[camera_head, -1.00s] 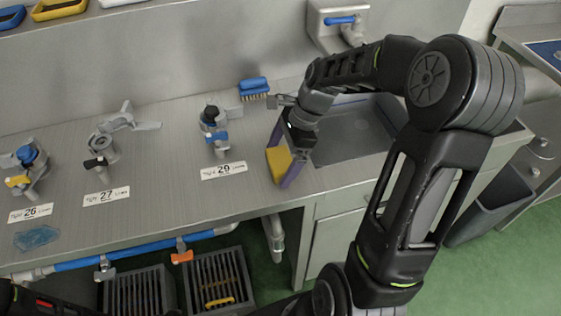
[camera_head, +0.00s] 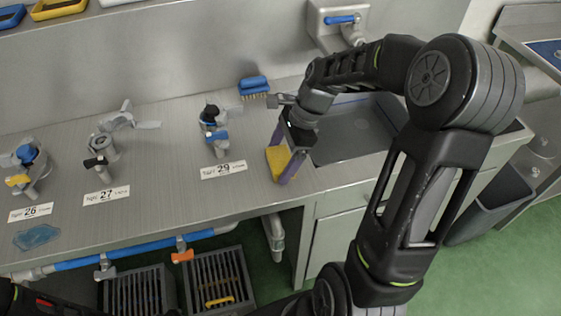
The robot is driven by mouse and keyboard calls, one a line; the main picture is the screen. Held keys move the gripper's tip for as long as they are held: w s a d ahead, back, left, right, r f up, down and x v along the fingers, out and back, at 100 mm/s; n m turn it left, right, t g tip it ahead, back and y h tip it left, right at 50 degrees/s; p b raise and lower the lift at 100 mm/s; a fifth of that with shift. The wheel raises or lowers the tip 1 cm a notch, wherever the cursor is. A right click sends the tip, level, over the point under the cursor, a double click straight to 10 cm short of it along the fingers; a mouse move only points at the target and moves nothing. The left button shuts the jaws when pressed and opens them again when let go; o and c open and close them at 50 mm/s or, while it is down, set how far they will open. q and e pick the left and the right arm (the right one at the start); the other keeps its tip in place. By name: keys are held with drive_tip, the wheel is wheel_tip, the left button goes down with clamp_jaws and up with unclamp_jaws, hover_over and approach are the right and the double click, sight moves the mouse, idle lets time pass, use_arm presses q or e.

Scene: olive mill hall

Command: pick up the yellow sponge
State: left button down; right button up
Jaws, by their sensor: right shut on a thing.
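The yellow sponge (camera_head: 277,160) is on the steel counter, left of the sink and just right of the label 29. My right gripper (camera_head: 281,166) reaches down to it from above, with its purple fingers on either side. It is shut on the sponge. Whether the sponge touches the counter I cannot tell. My left gripper is not in view; only a dark part of my arm shows at the lower left.
A blue brush (camera_head: 254,86) stands at the wall behind the gripper. A sink (camera_head: 350,130) is to the right. Several taps, one by the label 29 (camera_head: 222,170), stand along the counter (camera_head: 150,190). A blue cloth (camera_head: 37,237) lies at the left front.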

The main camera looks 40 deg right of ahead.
sight(280, 158)
drive_tip(key=c, duration=0.3)
wheel_tip(280, 158, up, 10)
drive_tip(key=shift+r, duration=0.1)
idle(0.5)
idle(0.3)
drive_tip(key=o, duration=0.8)
drive_tip(key=c, duration=0.7)
